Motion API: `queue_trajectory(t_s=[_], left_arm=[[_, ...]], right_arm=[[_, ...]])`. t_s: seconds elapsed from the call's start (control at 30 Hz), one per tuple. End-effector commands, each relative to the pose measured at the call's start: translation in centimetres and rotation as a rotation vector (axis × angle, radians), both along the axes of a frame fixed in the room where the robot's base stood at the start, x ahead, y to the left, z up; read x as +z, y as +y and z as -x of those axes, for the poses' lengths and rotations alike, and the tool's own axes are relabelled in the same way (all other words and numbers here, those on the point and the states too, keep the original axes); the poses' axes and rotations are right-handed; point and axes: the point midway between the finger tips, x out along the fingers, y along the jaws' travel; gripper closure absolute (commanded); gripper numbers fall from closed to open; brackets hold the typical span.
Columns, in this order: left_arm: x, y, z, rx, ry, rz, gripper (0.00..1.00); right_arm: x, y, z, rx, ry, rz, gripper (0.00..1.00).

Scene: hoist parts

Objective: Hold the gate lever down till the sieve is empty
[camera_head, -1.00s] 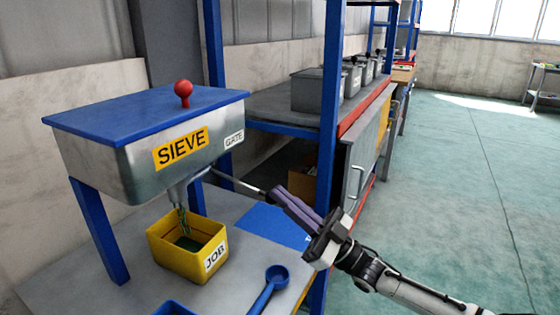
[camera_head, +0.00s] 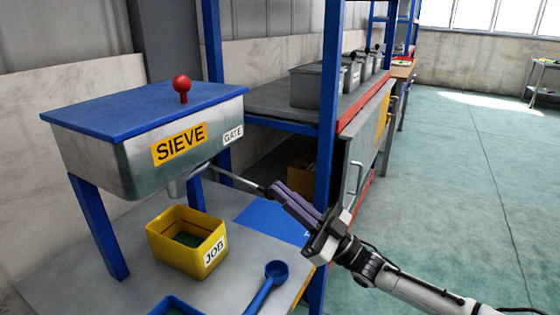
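The sieve (camera_head: 120,163) is a metal hopper with a blue lid and a red knob, standing on blue legs. Its spout (camera_head: 178,188) points down, and no stream shows below it. The gate lever (camera_head: 236,180) is a thin rod sloping down to the right from under the GATE label. My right gripper (camera_head: 277,192) has its purple fingers close together at the lever's dark end and looks shut on it; the fingers hide the tip. The yellow JOB bin (camera_head: 176,254) stands below the spout with green material inside. The sieve's inside is hidden. My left gripper is not in view.
A blue scoop (camera_head: 266,285) and part of a blue tray (camera_head: 178,306) lie at the bench's front. A blue shelf post (camera_head: 327,130) stands close behind my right gripper. Open floor lies to the right.

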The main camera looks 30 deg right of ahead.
Motion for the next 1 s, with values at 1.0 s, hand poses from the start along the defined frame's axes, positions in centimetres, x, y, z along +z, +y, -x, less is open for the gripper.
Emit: queue_trajectory(t_s=[1.0], left_arm=[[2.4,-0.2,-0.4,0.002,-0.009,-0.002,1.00]], right_arm=[[-2.4,-3.8,7.1,0.016,-0.004,0.001,1.00]])
